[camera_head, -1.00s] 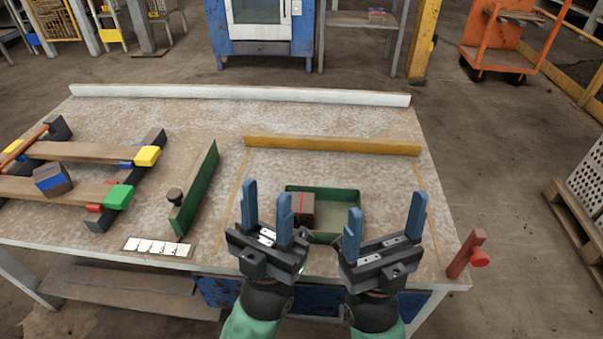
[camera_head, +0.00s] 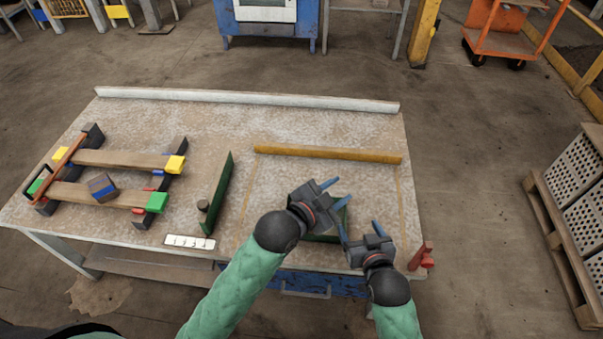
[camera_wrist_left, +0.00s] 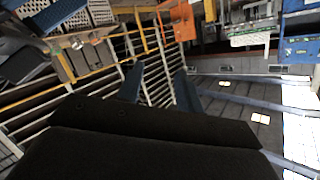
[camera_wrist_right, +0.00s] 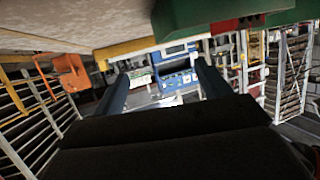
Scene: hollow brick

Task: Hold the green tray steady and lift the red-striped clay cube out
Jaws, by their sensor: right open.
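The green tray (camera_head: 322,239) lies at the front right of the bench, mostly covered by my left gripper and forearm. Only parts of its rim show. The red-striped clay cube is hidden in the head view now. My left gripper (camera_head: 335,192) is above the tray, tilted toward the right, with its fingers apart and nothing between them in the left wrist view (camera_wrist_left: 158,88). My right gripper (camera_head: 359,229) is open and empty by the tray's right front side. A green wall (camera_wrist_right: 210,15), probably the tray's, shows close at the top of the right wrist view.
A wooden rack (camera_head: 115,195) with a blue-striped cube (camera_head: 102,188) stands at the left. A yellow bar (camera_head: 328,153) lies behind the tray. A red clamp (camera_head: 421,256) sits at the right edge.

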